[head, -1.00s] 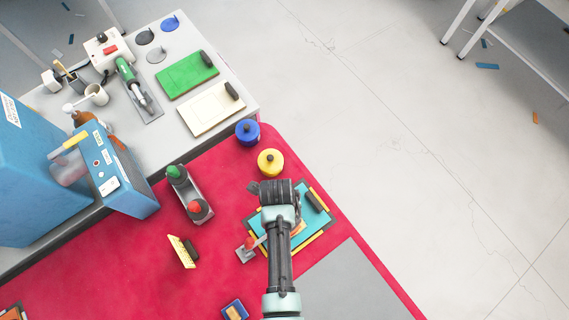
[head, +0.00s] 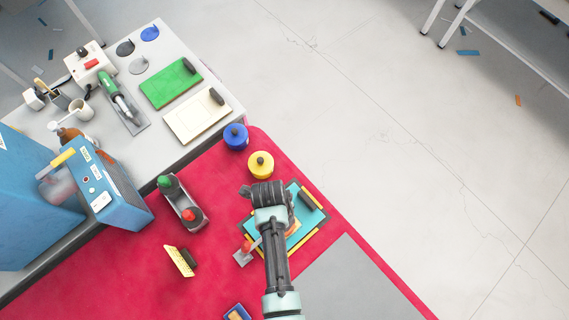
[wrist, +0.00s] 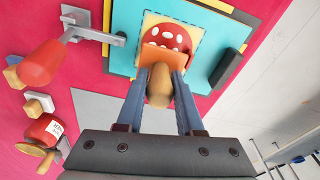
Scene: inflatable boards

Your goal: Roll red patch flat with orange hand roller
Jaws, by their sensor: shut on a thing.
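In the wrist view, my gripper (wrist: 158,98) is shut on the tan wooden handle (wrist: 159,88) of the orange hand roller (wrist: 162,56). The roller's orange part lies over the lower part of the red patch (wrist: 166,33), a round red piece with white spots inside a dashed outline on the turquoise board (wrist: 125,25). Whether the roller presses on the patch cannot be told. In the head view, my arm covers the patch and part of the turquoise board (head: 308,219).
A clamp with a red handle (wrist: 42,63) grips the board's left side. A dark grip (wrist: 224,68) sits on its right. Yellow (head: 260,165) and blue (head: 236,136) pots stand beyond the board. A red-and-green-knobbed tool (head: 182,203) and a brush (head: 181,260) lie left on the red mat.

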